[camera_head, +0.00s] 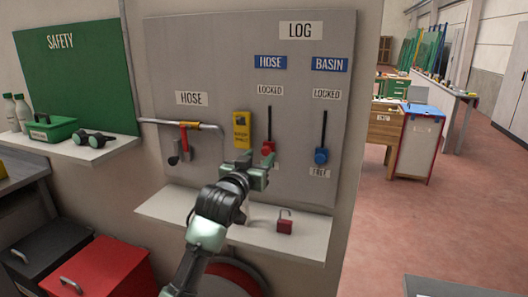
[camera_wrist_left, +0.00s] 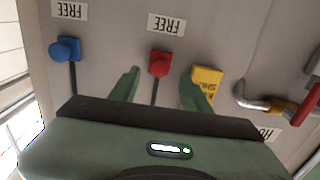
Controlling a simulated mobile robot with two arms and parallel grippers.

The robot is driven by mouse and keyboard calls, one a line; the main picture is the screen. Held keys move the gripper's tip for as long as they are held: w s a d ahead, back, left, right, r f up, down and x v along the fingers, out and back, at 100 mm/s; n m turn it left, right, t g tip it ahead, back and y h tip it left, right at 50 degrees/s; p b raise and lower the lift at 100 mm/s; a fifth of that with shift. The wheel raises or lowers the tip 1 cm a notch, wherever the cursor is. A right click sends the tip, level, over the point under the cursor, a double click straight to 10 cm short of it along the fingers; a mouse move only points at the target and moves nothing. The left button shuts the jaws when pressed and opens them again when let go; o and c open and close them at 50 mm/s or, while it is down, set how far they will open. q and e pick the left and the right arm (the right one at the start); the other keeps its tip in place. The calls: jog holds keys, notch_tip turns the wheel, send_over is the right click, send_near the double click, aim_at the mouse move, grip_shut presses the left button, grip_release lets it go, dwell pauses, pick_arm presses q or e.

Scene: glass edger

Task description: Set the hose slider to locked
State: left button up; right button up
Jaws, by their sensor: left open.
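The red hose slider (camera_head: 267,148) is at the bottom of its vertical slot under the blue HOSE sign (camera_head: 270,62) and the LOCKED label (camera_head: 270,90). In the left wrist view, which is upside down, the red slider (camera_wrist_left: 159,63) sits next to a FREE label (camera_wrist_left: 167,23). My left gripper (camera_head: 262,168) is in front of the panel, just below the slider in the head view, and partly hides its FREE label. In the wrist view the gripper (camera_wrist_left: 160,84) is open, its fingers on either side of the slider's line, with no contact visible. My right gripper is not in view.
The blue basin slider (camera_head: 321,156) is also low, to the right. A yellow tag (camera_head: 242,129) hangs close on the left, near a pipe with a red-handled valve (camera_head: 184,138). A shelf (camera_head: 300,240) below holds a red padlock (camera_head: 285,224).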

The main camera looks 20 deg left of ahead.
aim_at(265, 151)
pick_arm(q)
jog(key=shift+w+d+f+p, duration=0.1)
jog(key=shift+w+p, duration=0.2)
jog(key=shift+w, duration=1.75)
jog(key=shift+c, duration=0.3)
grip_shut()
